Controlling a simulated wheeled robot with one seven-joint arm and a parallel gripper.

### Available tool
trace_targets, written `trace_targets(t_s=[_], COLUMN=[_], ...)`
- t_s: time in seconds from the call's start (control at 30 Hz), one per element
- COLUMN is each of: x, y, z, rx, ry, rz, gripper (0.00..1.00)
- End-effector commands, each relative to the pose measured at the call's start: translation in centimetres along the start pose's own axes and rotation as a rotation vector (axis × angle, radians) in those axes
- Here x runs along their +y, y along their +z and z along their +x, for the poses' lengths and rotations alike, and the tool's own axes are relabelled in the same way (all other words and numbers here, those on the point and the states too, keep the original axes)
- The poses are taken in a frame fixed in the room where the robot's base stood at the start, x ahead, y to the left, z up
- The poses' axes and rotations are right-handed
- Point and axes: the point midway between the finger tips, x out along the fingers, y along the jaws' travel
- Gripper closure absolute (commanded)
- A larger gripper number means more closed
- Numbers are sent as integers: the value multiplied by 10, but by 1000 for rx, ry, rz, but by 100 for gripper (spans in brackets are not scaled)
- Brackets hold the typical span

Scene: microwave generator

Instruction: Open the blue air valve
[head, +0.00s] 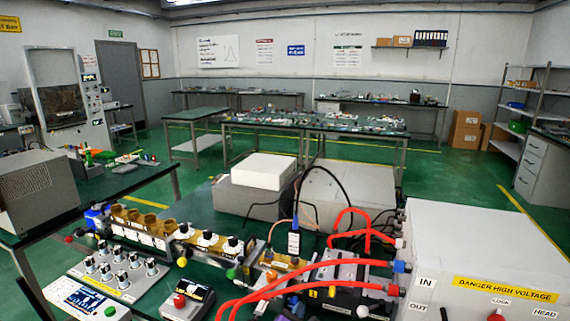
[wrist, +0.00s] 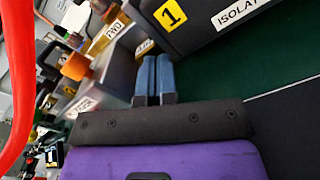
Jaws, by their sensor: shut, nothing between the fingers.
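My gripper (wrist: 153,80) shows in the wrist view, with its two blue-grey fingers together and nothing between them. The fingers point at a grey box with labels and are close to a black block (wrist: 190,22) marked 1 and ISOLAT. I cannot make out my gripper in the head view. In the head view a small blue part (head: 95,217) sits at the left end of the row of brass fittings; it may be the blue air valve, but it is too small to tell. Another blue fitting (head: 401,266) is on the white box at the right.
Red hoses (head: 290,283) loop across the bench to the white high-voltage box (head: 480,255); a red hose (wrist: 18,80) also runs down the left of the wrist view. A knob panel (head: 118,275) stands front left. White and grey boxes (head: 262,180) stand behind the fittings.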

Motion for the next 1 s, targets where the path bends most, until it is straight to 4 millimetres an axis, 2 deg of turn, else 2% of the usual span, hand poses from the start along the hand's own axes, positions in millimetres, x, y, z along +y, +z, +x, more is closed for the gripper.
trace_targets(t_s=[0.03,1.0], x=[4,29], y=[4,7], z=[10,10], rx=[-12,-16], ry=[1,8], rz=[6,13], gripper=[100,100])
